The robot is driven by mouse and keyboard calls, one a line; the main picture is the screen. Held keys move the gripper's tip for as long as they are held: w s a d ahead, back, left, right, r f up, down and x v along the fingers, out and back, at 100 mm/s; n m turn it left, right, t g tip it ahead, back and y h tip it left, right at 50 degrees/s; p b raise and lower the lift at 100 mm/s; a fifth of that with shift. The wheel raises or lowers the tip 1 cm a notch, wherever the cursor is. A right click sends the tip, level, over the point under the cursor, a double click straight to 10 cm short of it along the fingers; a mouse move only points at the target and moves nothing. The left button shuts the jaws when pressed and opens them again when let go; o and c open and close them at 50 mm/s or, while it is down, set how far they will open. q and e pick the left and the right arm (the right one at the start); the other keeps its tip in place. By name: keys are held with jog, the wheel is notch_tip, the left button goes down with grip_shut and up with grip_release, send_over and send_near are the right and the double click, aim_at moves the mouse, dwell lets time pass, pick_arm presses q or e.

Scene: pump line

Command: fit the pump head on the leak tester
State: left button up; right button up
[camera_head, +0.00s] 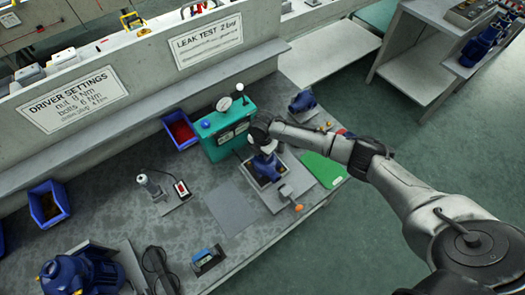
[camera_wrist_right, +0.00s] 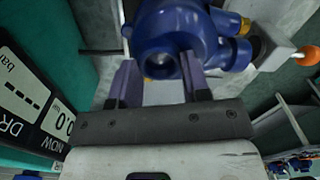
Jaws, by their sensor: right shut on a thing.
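The blue pump head (camera_head: 266,168) is in my right gripper (camera_head: 263,150), over the plate of the leak tester. In the right wrist view the pump head (camera_wrist_right: 172,32) fills the top middle, and the two purple fingers of my right gripper (camera_wrist_right: 157,78) are shut on it. The leak tester has a teal box (camera_head: 222,128) with a dial and a grey fixture plate (camera_head: 283,200) with an orange-knobbed handle (camera_head: 298,207). Whether the pump head touches the plate is hidden. My left gripper is out of view.
A green mat (camera_head: 323,170) lies right of the fixture, and another blue pump part (camera_head: 303,101) stands behind it. A red-lined blue bin (camera_head: 181,130) is left of the teal box.

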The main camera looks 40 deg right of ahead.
jog(key=shift+f, duration=0.5)
jog(key=shift+f+b, duration=0.3)
jog(key=shift+b, duration=0.15)
jog(key=o, duration=0.9)
jog(key=shift+w, duration=0.1)
jog(key=shift+c, duration=0.2)
jog(key=o, duration=0.3)
jog(key=o, duration=0.5)
jog(key=shift+c, duration=0.2)
jog(key=shift+r, duration=0.15)
